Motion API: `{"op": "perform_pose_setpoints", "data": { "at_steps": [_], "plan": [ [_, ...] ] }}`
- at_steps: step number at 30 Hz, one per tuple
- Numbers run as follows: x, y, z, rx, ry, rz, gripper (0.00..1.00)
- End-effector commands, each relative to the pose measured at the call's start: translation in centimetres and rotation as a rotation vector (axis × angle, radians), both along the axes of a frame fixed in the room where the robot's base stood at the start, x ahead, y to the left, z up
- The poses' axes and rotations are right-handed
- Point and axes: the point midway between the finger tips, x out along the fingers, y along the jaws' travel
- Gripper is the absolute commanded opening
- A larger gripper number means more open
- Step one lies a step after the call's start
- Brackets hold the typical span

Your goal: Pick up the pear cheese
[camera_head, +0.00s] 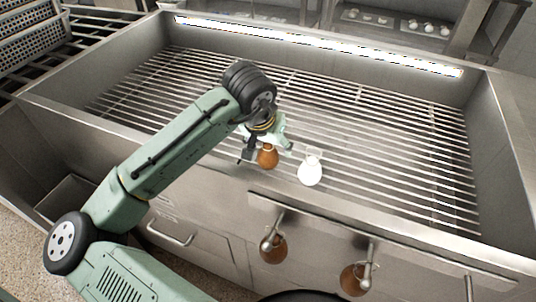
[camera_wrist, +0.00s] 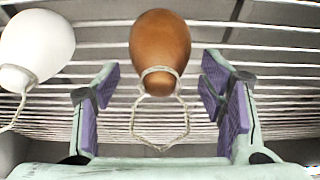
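A brown pear-shaped cheese (camera_head: 268,158) with a pale cord loop rests at the near side of the slatted metal basin. In the wrist view the brown cheese (camera_wrist: 160,42) is ahead between the finger pads, its corded neck and loop toward me. A white pear-shaped cheese (camera_head: 310,173) sits just right of it in the head view. The white cheese (camera_wrist: 36,48) shows at the left of the wrist view, outside the fingers. My gripper (camera_head: 266,149) is at the brown cheese. In the wrist view my gripper (camera_wrist: 161,75) is open, with gaps on both sides of the cheese.
The metal basin (camera_head: 485,135) has raised walls and a slatted floor, mostly clear behind the cheeses. Two metal fittings with brown rounded shapes (camera_head: 272,250) are on its front. Small pale items (camera_head: 428,27) lie in a tray beyond the back wall.

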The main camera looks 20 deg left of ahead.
Motion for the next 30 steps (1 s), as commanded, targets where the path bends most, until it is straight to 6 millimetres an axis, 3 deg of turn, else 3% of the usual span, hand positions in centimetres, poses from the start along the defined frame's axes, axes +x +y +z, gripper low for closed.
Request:
{"op": "perform_pose_setpoints", "data": {
  "at_steps": [23,30],
  "plan": [
    [-0.02,-0.03,0.01,0.000,0.001,0.000,0.10],
    [-0.01,-0.03,0.12,0.000,0.000,-0.001,0.09]
  ]
}}
